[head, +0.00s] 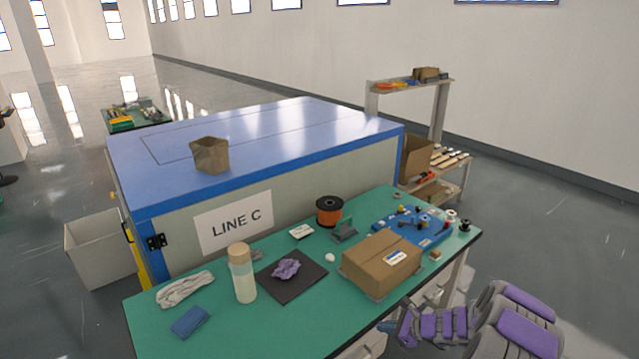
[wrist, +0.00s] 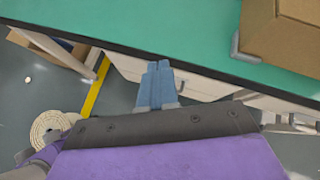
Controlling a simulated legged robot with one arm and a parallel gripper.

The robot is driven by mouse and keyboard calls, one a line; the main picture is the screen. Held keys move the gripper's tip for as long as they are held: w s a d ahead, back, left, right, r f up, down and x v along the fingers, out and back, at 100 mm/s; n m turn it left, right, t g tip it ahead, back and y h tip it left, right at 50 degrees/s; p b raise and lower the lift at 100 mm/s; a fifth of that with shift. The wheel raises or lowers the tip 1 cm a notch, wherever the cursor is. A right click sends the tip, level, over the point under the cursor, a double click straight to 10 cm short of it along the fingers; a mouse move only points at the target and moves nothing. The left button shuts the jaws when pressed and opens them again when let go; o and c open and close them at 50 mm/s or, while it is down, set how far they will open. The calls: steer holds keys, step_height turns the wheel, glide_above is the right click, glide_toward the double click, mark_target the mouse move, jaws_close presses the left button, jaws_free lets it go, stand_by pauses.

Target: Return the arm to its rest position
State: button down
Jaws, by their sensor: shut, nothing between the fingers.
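My gripper (wrist: 157,88) shows in the wrist view as two blue-grey fingers pressed together, with nothing between them. It is below and in front of the edge of the green table (wrist: 150,22). In the head view my gripper (head: 386,326) is small at the lower right, beside the front edge of the green table (head: 290,335). My purple and grey arm is folded in the lower right corner. The fingers appear apart from the table and its drawers.
A cardboard box (head: 382,264) stands near the table's front edge, close to my gripper. A bottle (head: 242,273), a black mat (head: 310,281) with a purple cloth, an orange spool (head: 329,211) and a blue board (head: 413,228) are on the table. Open floor (head: 590,270) lies to the right.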

steer(key=s+a+r+n+g+y, duration=0.1)
steer(key=s+a+r+n+g, duration=0.35)
steer(key=a+r, duration=0.75)
steer(key=s+a+r+n+g+h, duration=0.15)
steer(key=s+a+r+n, duration=0.25)
steer(key=s+r+n, duration=0.65)
steer(key=s+r+n+g+h, duration=0.1)
steer(key=s+r+n+h, duration=0.1)
steer(key=s, duration=0.6)
steer(key=s+r+n+g+h, duration=0.1)
steer(key=s+r+n, duration=0.15)
steer(key=s, duration=0.55)
steer(key=s+d+r+n+h, duration=0.1)
steer(key=s+d+h, duration=0.1)
steer(key=s+d, duration=0.2)
steer(key=s+d+r+n+h, duration=0.1)
steer(key=s+d, duration=0.4)
steer(key=s, duration=0.6)
steer(key=shift+s+n+h, duration=0.15)
steer(key=shift+n+h, duration=0.6)
steer(key=shift+h, duration=0.4)
steer(key=shift+d+r, duration=0.1)
